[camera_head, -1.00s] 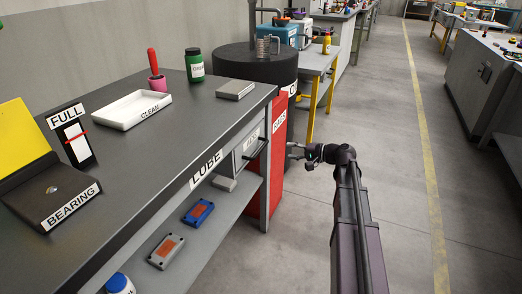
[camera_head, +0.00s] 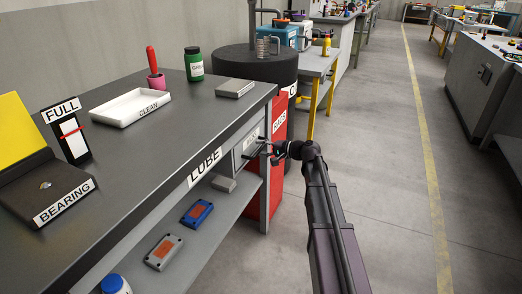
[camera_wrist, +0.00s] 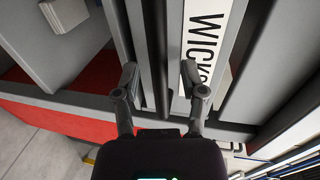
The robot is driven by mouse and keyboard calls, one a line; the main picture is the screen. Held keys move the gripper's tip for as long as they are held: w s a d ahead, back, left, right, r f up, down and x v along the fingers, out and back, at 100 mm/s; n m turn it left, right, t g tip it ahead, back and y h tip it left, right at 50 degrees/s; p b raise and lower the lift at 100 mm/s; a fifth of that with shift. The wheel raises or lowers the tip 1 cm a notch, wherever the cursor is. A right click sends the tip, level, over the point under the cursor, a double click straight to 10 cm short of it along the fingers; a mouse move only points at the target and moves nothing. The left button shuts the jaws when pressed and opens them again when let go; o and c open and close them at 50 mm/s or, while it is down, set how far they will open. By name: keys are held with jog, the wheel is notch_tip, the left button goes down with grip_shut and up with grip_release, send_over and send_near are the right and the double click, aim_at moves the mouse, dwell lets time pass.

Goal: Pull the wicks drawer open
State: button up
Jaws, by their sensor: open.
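The wicks drawer (camera_head: 238,158) is a grey box front under the right end of the workbench, and it looks shut. Its white WICKS label (camera_wrist: 199,35) reads clearly in the wrist view. A dark bar handle (camera_wrist: 156,45) runs along the drawer front beside the label. My gripper (camera_head: 267,152) is at the drawer front in the head view. In the wrist view my gripper (camera_wrist: 161,78) is open, with one finger on each side of the handle. I cannot tell whether either finger touches the handle.
A red bin (camera_head: 279,135) stands close behind the drawer, beside a dark drum (camera_head: 255,62). The LUBE bench top (camera_head: 150,135) is above, and a lower shelf (camera_head: 215,225) holds several small boxes. The floor (camera_head: 385,170) to the right is clear.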

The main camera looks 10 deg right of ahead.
jog(key=shift+w+a, duration=0.1)
jog(key=shift+a, duration=0.05)
grip_shut()
dwell(0.4)
